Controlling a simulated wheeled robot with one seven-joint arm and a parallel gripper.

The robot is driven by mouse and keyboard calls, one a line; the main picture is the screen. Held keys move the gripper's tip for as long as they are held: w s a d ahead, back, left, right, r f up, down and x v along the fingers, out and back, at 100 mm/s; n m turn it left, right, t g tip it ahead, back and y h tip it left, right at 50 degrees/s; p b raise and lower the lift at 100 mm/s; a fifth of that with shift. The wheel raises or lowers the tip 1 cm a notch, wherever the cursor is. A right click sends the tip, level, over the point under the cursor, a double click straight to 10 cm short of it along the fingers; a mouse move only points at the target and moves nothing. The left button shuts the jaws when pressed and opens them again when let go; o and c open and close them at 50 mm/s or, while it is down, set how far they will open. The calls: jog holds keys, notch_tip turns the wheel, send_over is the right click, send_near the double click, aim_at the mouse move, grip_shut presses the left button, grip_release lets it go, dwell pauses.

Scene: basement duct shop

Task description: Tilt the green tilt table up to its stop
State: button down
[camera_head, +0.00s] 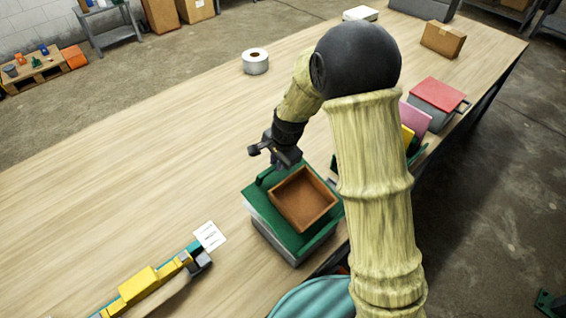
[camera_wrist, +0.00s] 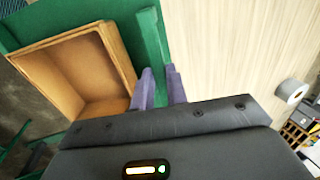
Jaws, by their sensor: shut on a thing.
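The green tilt table (camera_head: 257,197) sits on a grey base (camera_head: 268,233) near the front edge of the bench. An open brown box (camera_head: 303,199) lies on its top. The top looks flat or only slightly tilted; I cannot tell exactly. My gripper (camera_head: 278,158) is at the table's far edge. In the wrist view, the purple fingers of my gripper (camera_wrist: 160,78) are shut on the raised green bar along the edge of the tilt table (camera_wrist: 150,40), beside the brown box (camera_wrist: 83,70). My arm hides part of the bench to the right.
A tape roll (camera_head: 255,62) stands farther back on the wooden bench (camera_head: 130,170). A white card (camera_head: 210,236) and a yellow tool (camera_head: 138,286) lie at the lower left. A red-topped box (camera_head: 438,95) and a cardboard box (camera_head: 443,39) are at the right. The bench's left middle is clear.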

jog(key=shift+s+d+r, duration=0.25)
jog(key=shift+r, duration=0.25)
jog(key=shift+s+d+r, duration=0.2)
jog(key=shift+r, duration=0.25)
jog(key=c, duration=1.8)
grip_release()
jog(key=o, duration=0.4)
jog(key=shift+s+d, duration=0.15)
jog(key=b+v, duration=0.2)
jog(key=v, duration=1.5)
jog(key=shift+r, duration=0.2)
